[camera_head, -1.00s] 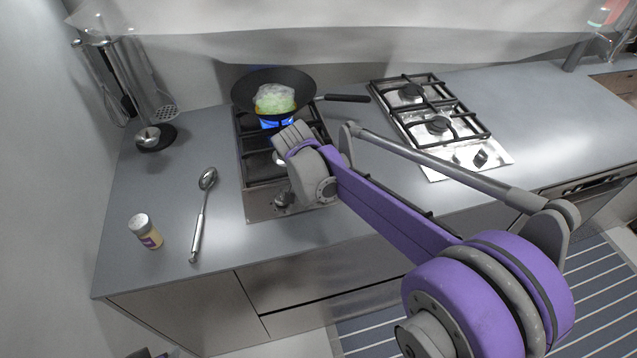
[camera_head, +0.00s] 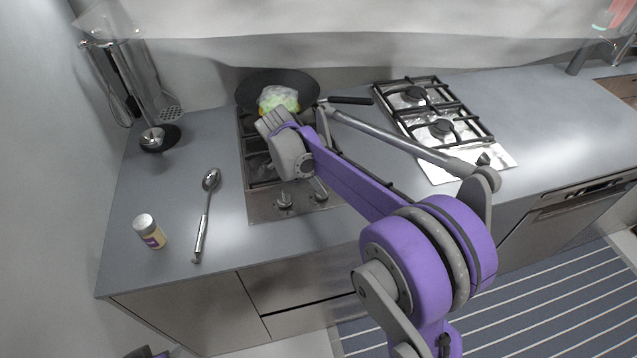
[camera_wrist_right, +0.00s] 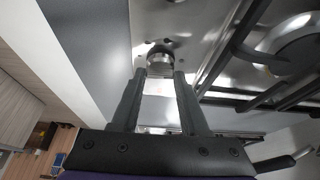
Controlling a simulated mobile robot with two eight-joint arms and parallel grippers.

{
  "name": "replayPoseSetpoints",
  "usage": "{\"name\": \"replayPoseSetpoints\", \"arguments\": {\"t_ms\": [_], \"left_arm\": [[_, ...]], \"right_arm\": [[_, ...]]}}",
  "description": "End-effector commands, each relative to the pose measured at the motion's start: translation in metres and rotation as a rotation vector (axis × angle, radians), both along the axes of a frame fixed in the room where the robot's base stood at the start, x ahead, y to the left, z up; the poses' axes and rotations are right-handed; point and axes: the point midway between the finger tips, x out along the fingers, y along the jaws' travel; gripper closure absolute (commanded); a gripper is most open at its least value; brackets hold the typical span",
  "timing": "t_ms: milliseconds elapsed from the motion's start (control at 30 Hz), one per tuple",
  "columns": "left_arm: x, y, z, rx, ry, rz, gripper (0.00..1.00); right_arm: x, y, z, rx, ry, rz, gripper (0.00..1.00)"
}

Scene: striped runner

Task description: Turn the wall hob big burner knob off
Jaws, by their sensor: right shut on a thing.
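The wall hob (camera_head: 262,208) is the left one, with two knobs on its front strip. The left knob (camera_head: 284,201) stands clear in the head view. The right one (camera_head: 320,190) is partly behind my right arm. My right gripper (camera_wrist_right: 160,76) comes down over this hob. In the right wrist view its two fingers are at a round metal knob (camera_wrist_right: 161,58), shut on it near the tips. In the head view my own arm hides the fingertips. I cannot tell the knob's turn angle, nor whether a flame burns.
A black pan (camera_head: 250,92) with food in it sits on the wall hob's back burner, its handle pointing right. A second hob (camera_head: 455,165) stands to the right. A spoon (camera_head: 204,220) and a spice jar (camera_head: 149,231) lie left on the counter, near a utensil stand (camera_head: 155,140).

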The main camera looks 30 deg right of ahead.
Motion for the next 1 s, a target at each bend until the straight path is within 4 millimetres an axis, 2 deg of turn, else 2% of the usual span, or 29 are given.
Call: {"name": "replayPoseSetpoints", "arguments": {"t_ms": [633, 667, 700, 800, 1000], "left_arm": [[0.0002, 0.0000, 0.0005, 0.000, 0.000, 0.000, 0.51], [0.0002, 0.0000, 0.0005, 0.000, 0.000, 0.000, 0.51], [0.0002, 0.0000, 0.0005, 0.000, 0.000, 0.000, 0.51], [0.0002, 0.0000, 0.0005, 0.000, 0.000, 0.000, 0.51], [0.0002, 0.0000, 0.0005, 0.000, 0.000, 0.000, 0.51]], "right_arm": [[0.0005, 0.0002, -0.0001, 0.002, 0.000, -0.052, 1.00], [0.0005, 0.0002, -0.0001, 0.002, 0.000, -0.052, 0.52], [0.0005, 0.0002, -0.0001, 0.002, 0.000, -0.052, 0.45], [0.0005, 0.0001, -0.0001, 0.001, 0.000, -0.052, 0.27], [0.0005, 0.0000, 0.0000, 0.001, -0.001, -0.051, 0.25]]}}
